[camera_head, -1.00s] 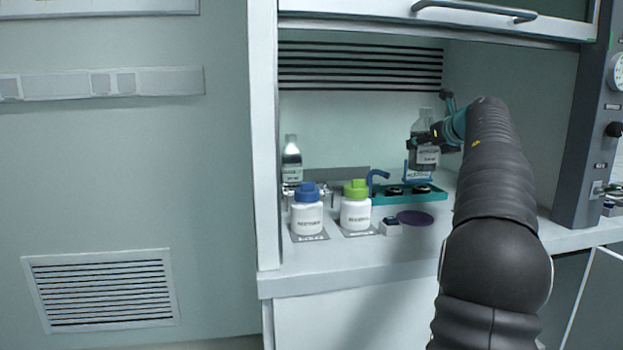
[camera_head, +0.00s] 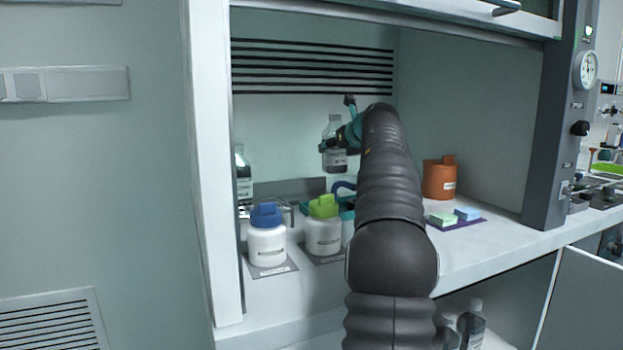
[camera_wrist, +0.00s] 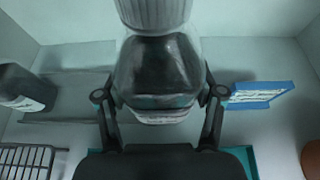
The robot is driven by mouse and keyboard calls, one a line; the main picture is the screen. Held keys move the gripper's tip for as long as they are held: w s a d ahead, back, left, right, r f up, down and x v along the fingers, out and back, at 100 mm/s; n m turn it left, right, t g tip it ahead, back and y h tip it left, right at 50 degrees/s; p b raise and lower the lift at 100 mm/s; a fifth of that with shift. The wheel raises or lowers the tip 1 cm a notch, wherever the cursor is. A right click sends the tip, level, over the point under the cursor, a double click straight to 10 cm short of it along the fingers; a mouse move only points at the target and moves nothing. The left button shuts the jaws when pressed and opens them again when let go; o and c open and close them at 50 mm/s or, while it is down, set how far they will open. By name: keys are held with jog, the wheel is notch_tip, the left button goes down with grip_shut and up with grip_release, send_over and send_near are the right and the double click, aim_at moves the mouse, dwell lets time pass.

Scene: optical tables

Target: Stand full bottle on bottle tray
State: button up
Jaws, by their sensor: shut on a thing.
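My gripper (camera_head: 345,143) is shut on a clear bottle (camera_head: 333,158) with dark contents and a pale label. It holds the bottle upright above the hood's work surface. In the wrist view the bottle (camera_wrist: 158,72) stands between the fingers, with its ribbed cap towards the camera. A teal tray (camera_head: 346,213) shows only in part behind my arm; its teal edge also shows low in the wrist view (camera_wrist: 247,160). A flat grey tray or plate (camera_wrist: 68,108) lies behind the held bottle. I cannot tell which one is the bottle tray.
A second bottle (camera_head: 243,178) stands at the back left, dark in the wrist view (camera_wrist: 22,90). White jars with a blue lid (camera_head: 267,240) and a green lid (camera_head: 323,232) stand in front. A blue-framed sign (camera_wrist: 258,94) and an orange container (camera_head: 440,178) are to the right.

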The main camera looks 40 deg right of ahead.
jog(key=shift+w+a+f+b, duration=0.5)
jog(key=shift+w+f, duration=0.25)
jog(key=shift+f, duration=0.45)
jog(key=shift+w+a+f+b, duration=0.45)
jog(key=shift+w+f, duration=0.3)
jog(key=shift+f, duration=0.45)
jog(key=shift+w+a+f+b, duration=0.4)
jog(key=shift+w+a+f, duration=0.25)
jog(key=shift+f, duration=0.55)
jog(key=shift+w+d+f, duration=0.1)
jog(key=shift+f, duration=0.05)
jog(key=o, duration=1.5)
jog(key=v, duration=1.2)
